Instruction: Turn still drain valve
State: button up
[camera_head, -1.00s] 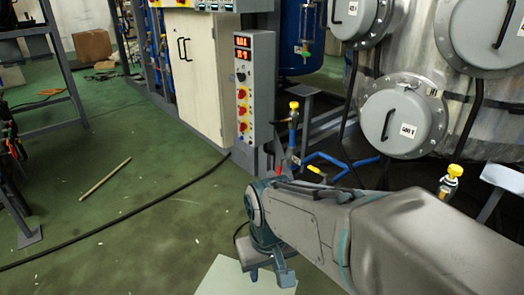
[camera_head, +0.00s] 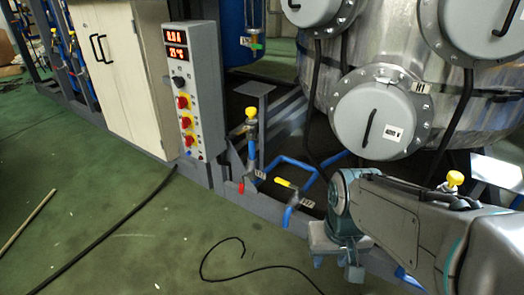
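Several small valves sit on the blue pipework at the foot of the steel still (camera_head: 440,90). One has an upright yellow knob (camera_head: 250,112). Lower down are a yellow lever (camera_head: 285,182) and a red handle (camera_head: 241,187). Another yellow knob (camera_head: 455,178) shows behind my arm at the right. No readable label tells which is the still drain valve. My gripper (camera_head: 337,268) points down at the lower right of these valves. Its two fingers look apart with nothing between them. It is clear of the yellow lever and the red handle.
A control box (camera_head: 197,90) with red knobs and displays stands left of the valves, beside a white cabinet (camera_head: 128,75). A grey frame rail runs along the floor below the pipes. A black cable (camera_head: 240,272) lies on the green floor, which is open at left.

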aim_at(241, 190)
jog(key=i, duration=0.6)
jog(key=u, duration=0.65)
jog(key=i, duration=0.45)
jog(key=u, duration=0.5)
